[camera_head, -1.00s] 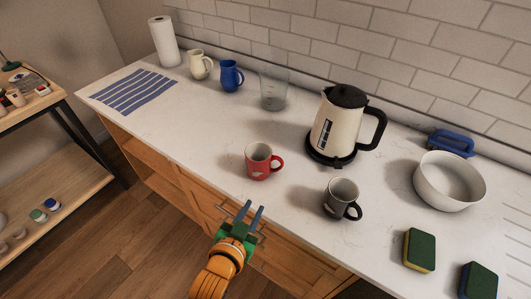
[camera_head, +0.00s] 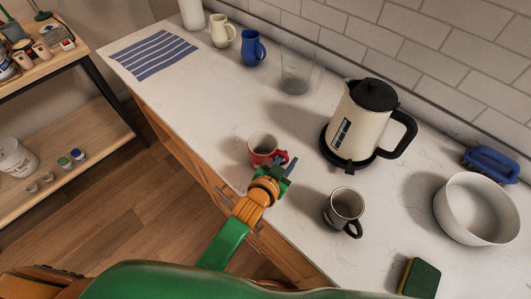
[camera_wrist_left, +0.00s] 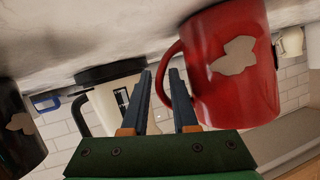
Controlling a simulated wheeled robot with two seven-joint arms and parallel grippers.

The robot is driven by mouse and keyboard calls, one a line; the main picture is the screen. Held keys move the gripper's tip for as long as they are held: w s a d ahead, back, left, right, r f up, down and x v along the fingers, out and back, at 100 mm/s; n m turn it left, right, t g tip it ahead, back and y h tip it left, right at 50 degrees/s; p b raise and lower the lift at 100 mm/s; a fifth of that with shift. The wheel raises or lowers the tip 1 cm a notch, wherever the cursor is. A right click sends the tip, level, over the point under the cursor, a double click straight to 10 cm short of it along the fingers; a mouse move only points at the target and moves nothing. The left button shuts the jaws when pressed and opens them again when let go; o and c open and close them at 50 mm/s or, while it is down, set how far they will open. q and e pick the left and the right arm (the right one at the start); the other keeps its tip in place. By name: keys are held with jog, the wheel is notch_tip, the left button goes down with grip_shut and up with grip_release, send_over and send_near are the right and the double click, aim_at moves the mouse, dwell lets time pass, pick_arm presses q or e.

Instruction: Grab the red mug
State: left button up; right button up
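The red mug (camera_head: 263,149) stands upright on the white counter near its front edge, with its handle to the right. My left gripper (camera_head: 287,167) is at the mug's handle side, low over the counter. In the left wrist view, which is upside down, the red mug (camera_wrist_left: 236,65) fills the upper right. The two fingers of my left gripper (camera_wrist_left: 162,75) are apart, and part of the red handle shows between their tips. I cannot tell whether the fingers touch the handle. The right gripper is not in view.
A dark mug (camera_head: 345,209) stands close to the right of my left gripper. The kettle (camera_head: 364,125) is behind. A white bowl (camera_head: 477,208) and a sponge (camera_head: 420,278) lie farther right. The counter (camera_head: 200,105) left of the red mug is clear.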

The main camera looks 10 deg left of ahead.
pick_arm(q)
jog(key=shift+w, duration=0.1)
jog(key=shift+c, duration=0.7)
grip_shut()
jog(key=shift+s+r, duration=0.1)
jog(key=shift+s, duration=0.15)
jog(key=shift+w, duration=0.15)
